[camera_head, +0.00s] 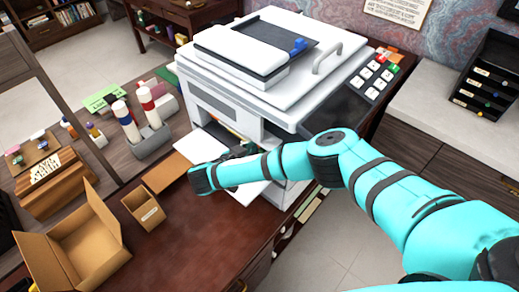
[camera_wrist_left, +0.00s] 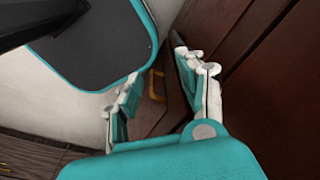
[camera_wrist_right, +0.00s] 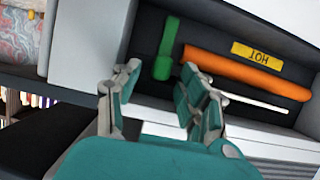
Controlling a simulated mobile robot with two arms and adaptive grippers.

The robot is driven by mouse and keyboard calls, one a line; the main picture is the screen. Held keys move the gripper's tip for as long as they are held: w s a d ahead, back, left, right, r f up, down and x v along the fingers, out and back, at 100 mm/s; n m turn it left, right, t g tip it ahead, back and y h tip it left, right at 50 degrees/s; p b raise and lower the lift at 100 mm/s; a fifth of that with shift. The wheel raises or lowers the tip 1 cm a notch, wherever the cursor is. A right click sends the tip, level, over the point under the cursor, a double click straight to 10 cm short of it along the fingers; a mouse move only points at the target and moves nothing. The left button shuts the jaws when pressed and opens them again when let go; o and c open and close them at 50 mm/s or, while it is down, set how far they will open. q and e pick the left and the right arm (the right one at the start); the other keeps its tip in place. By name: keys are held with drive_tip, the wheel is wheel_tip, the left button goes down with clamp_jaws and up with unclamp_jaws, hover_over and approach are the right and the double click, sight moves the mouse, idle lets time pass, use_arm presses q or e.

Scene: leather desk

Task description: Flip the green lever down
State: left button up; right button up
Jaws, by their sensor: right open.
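The green lever (camera_wrist_right: 168,45) shows in the right wrist view, inside a dark opening of the white printer (camera_head: 255,90). It stands at the left end of an orange roller (camera_wrist_right: 245,74); its wide end is close to the roller. My right gripper (camera_wrist_right: 160,86) is open and empty, its fingertips just short of the lever's wide end, with no clear contact. In the head view the right arm reaches to the printer's front opening, and the fingers there are mostly hidden. My left gripper (camera_wrist_left: 150,85) is open and empty in the left wrist view, near dark wooden panels.
An open cardboard box (camera_head: 85,250) and a small box (camera_head: 145,208) stand on the desk (camera_head: 185,250) left of the printer. A bottle rack (camera_head: 145,145) stands behind them.

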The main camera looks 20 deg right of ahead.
drive_tip(key=shift+w+d+f, duration=0.1)
drive_tip(key=shift+d, duration=0.1)
clamp_jaws()
idle(0.4)
